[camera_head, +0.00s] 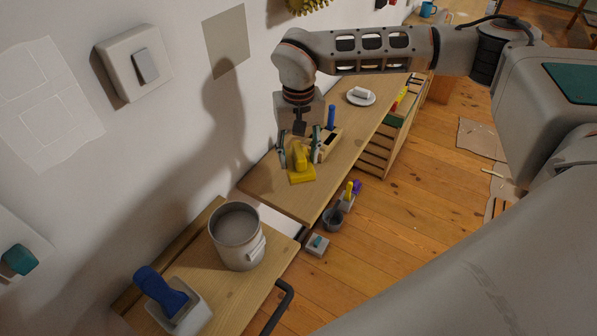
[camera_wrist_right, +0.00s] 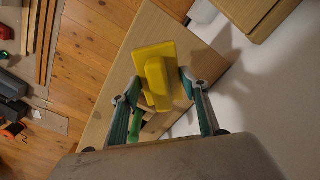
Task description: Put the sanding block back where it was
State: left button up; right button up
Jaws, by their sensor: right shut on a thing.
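The sanding block is a yellow flat pad with a raised grip (camera_head: 301,174); I take this yellow piece as the task's block. It is at the near end of the long wooden bench (camera_head: 270,186). My right gripper (camera_head: 299,158) reaches down over it, with a finger on each side, shut on its grip. In the right wrist view the yellow block (camera_wrist_right: 157,72) sits between the two fingertips (camera_wrist_right: 160,85), over the bench's corner. I cannot tell whether its underside touches the wood. My left gripper is not in view.
A wooden holder (camera_head: 329,146) with a blue handle stands close behind the gripper. A white plate (camera_head: 361,96) lies farther along the bench. A nearer worktop carries a pale pot (camera_head: 237,236) and a blue-handled tool (camera_head: 162,291). Small containers (camera_head: 333,220) stand below the bench edge.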

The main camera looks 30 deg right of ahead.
aim_at(298, 150)
notch_tip(298, 150, down, 5)
jog(key=shift+f, duration=0.6)
jog(key=shift+f, duration=0.1)
jog(key=o, duration=1.3)
jog(key=shift+f, duration=0.1)
notch_tip(298, 150, up, 12)
jog(key=shift+r, duration=0.2)
